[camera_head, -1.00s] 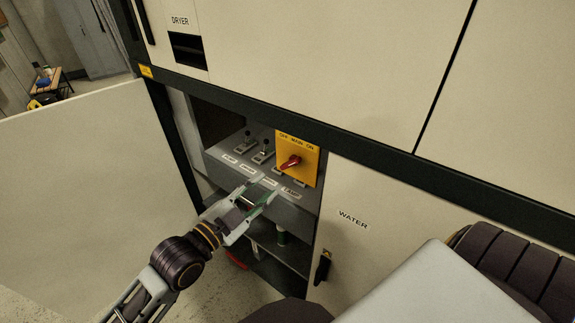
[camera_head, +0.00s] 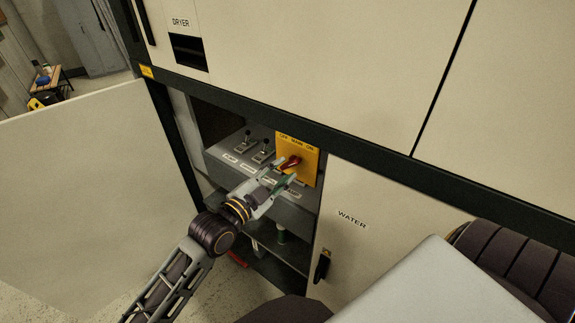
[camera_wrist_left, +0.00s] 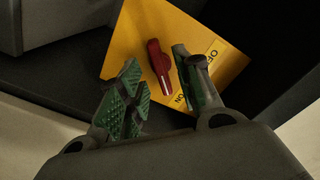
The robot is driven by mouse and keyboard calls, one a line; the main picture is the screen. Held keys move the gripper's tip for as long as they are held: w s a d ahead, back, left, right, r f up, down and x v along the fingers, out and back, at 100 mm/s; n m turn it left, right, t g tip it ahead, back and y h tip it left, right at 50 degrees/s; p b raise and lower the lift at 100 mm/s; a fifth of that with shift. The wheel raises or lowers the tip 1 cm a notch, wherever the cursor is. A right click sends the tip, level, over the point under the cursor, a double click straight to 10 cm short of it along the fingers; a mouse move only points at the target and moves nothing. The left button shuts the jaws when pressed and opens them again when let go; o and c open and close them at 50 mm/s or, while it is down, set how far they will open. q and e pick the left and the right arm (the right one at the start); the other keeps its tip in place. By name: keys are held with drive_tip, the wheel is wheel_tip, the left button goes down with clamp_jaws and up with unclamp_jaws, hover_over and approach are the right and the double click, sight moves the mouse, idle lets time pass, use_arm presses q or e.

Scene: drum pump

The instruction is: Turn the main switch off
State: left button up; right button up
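The main switch is a red rotary handle (camera_head: 289,163) on a yellow plate (camera_head: 311,165) marked OFF, MAIN and ON, inside an open compartment. The handle slants toward the ON side. In the left wrist view the red handle (camera_wrist_left: 160,64) shows between my open fingers, with the yellow plate (camera_wrist_left: 128,45) behind it. My left gripper (camera_head: 286,172) is open just in front of the handle, its fingertips close on either side. I cannot tell whether they touch it. My right gripper does not show.
Several small toggle levers (camera_head: 262,152) stand on the grey panel (camera_head: 222,160) left of the yellow plate. An open door (camera_head: 90,180) is at the left. The closed WATER door (camera_head: 370,195) is at the right. A dark frame bar (camera_head: 300,122) runs above the compartment.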

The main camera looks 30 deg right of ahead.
sight(287, 167)
use_arm(q)
drive_tip(key=shift+x, duration=1.85)
drive_tip(key=c, duration=0.7)
